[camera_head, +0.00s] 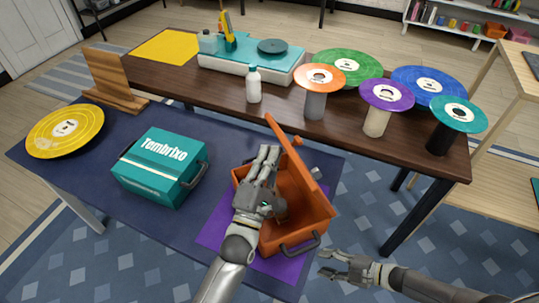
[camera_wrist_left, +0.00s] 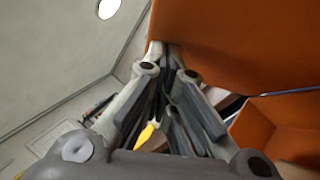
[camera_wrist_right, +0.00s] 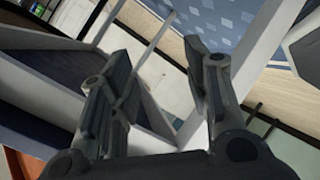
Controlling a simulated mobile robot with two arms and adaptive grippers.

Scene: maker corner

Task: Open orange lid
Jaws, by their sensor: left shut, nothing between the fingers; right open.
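The orange box stands on a purple mat (camera_head: 209,235) on the navy table. Its orange lid (camera_head: 298,165) is raised, standing up and tilted on the box's right side in the head view. The box's body (camera_head: 284,232) is open at the top, with a dark handle (camera_head: 301,243) on its near wall. My left gripper (camera_head: 266,155) is shut and empty, over the box opening and beside the lid's inner side. In the left wrist view the closed fingertips (camera_wrist_left: 168,50) are at the orange panel; contact is unclear. My right gripper (camera_head: 325,263) is open and empty, right of the box, off the table.
A teal case (camera_head: 160,168) lies left of the box, with a yellow record (camera_head: 64,132) and a wooden stand (camera_head: 113,85) further left. Behind, a brown table holds a turntable (camera_head: 250,62), a white bottle (camera_head: 253,85) and several coloured discs on posts.

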